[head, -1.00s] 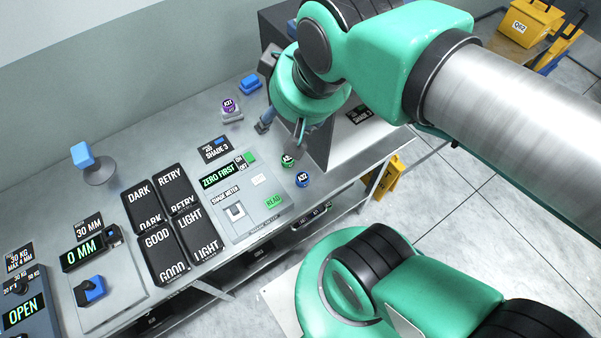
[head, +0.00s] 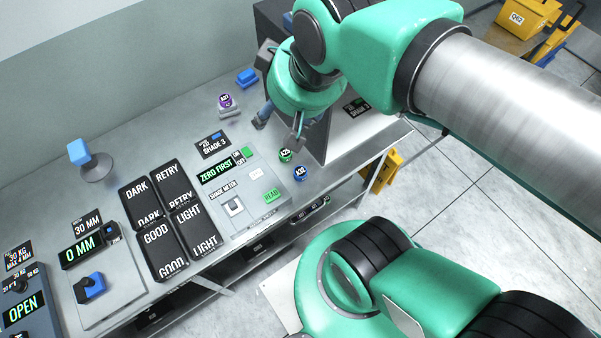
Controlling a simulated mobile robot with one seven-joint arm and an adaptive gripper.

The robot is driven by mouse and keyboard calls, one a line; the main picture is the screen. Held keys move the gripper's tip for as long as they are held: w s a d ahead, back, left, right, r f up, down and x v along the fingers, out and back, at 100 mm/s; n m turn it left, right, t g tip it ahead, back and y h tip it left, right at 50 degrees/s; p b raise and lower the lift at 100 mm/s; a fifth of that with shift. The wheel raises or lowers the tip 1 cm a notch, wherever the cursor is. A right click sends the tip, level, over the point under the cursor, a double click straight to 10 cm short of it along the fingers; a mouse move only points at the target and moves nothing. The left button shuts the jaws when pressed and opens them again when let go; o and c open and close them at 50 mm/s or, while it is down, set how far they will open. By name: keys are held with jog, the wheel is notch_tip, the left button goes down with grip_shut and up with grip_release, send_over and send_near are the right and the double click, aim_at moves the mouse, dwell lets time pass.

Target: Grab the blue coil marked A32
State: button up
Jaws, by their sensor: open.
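The blue coil marked A32 (head: 300,174) sits on the grey bench near its front edge, right of the shade meter. A green coil (head: 285,155), its mark seemingly A25, sits just behind it. A purple coil (head: 225,100), its mark seemingly A31, stands on a small holder further back. My gripper (head: 279,136) is open and empty above the bench, behind the green and blue coils, with its fingers spread and pointing down. It is apart from the blue coil, which is in full view.
The shade meter (head: 243,212) with a ZERO FIRST display lies left of the coils. Black trays marked DARK, RETRY, GOOD and LIGHT (head: 155,237) stand further left. A blue block (head: 247,77) lies at the back.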

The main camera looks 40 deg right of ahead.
jog(key=s+d+f+n+g, duration=0.1)
jog(key=d+f, duration=0.4)
jog(key=f, duration=0.6)
jog(key=s+d+f+n+g+y+b, duration=0.1)
jog(key=d+f, duration=0.4)
jog(key=f, duration=0.7)
jog(key=s+d+f+n+b, duration=0.1)
jog(key=s+d+f+n, duration=0.2)
jog(key=f, duration=0.9)
jog(key=d+n, duration=0.1)
jog(key=d, duration=0.2)
jog(key=shift+s+n+g+y, duration=0.25)
jog(key=shift+n+g+y, duration=0.05)
jog(key=shift+g+y, duration=0.1)
jog(key=shift+w+a, duration=0.2)
send_over(301, 171)
jog(key=s+d, duration=0.1)
jog(key=s, duration=0.1)
jog(key=shift+w, duration=0.15)
jog(key=shift+w+a, duration=0.15)
jog(key=shift+b+x, duration=0.75)
jog(key=shift+x, duration=1.8)
